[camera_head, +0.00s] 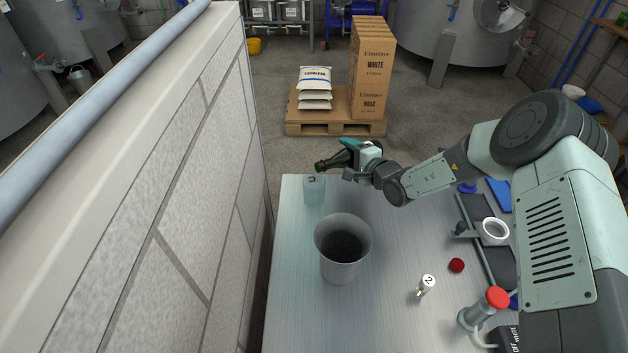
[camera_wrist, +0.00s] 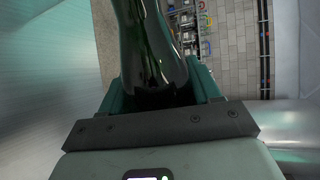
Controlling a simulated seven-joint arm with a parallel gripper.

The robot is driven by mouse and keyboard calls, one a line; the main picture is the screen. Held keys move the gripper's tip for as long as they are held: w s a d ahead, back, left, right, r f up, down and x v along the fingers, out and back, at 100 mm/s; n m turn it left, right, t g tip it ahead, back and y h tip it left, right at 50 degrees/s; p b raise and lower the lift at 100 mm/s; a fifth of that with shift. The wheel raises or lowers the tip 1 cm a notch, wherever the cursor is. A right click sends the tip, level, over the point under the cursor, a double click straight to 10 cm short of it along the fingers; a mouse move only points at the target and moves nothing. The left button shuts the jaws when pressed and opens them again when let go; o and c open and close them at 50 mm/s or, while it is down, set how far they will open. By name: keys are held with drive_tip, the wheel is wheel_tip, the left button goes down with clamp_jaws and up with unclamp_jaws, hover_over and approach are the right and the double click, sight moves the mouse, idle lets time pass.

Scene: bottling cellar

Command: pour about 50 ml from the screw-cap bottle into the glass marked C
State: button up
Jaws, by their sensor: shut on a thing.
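The dark green bottle (camera_head: 337,160) is in my gripper (camera_head: 360,159) at the far end of the table. It lies tilted, close to level, with its reddish neck end pointing left and slightly down, over or near the glass. In the wrist view the bottle (camera_wrist: 150,45) sits between the green fingers, which are shut on it. A clear, pale glass (camera_head: 314,194) stands upright at the table's far left corner. A dark mark on it looks like a turned C. I cannot make out any stream or the liquid level.
A wide grey bucket (camera_head: 342,265) with a dark inside stands nearer on the table (camera_head: 300,310). A red cap (camera_head: 456,265), a small white piece marked 2 (camera_head: 427,284), a red-topped device (camera_head: 496,299) and a white ring (camera_head: 494,231) are at right. A wall (camera_head: 180,200) rises at left.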

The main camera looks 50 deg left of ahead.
drive_tip(key=shift+r+n+t, duration=0.3)
drive_tip(key=shift+r+n, duration=0.4)
drive_tip(key=shift+r, duration=0.25)
idle(0.9)
drive_tip(key=shift+w+r, duration=0.1)
drive_tip(key=shift+w, duration=0.45)
drive_tip(key=shift+w, duration=0.2)
drive_tip(key=shift+r+n, duration=0.35)
drive_tip(key=shift+n, duration=0.05)
idle(1.8)
drive_tip(key=shift+d, duration=0.1)
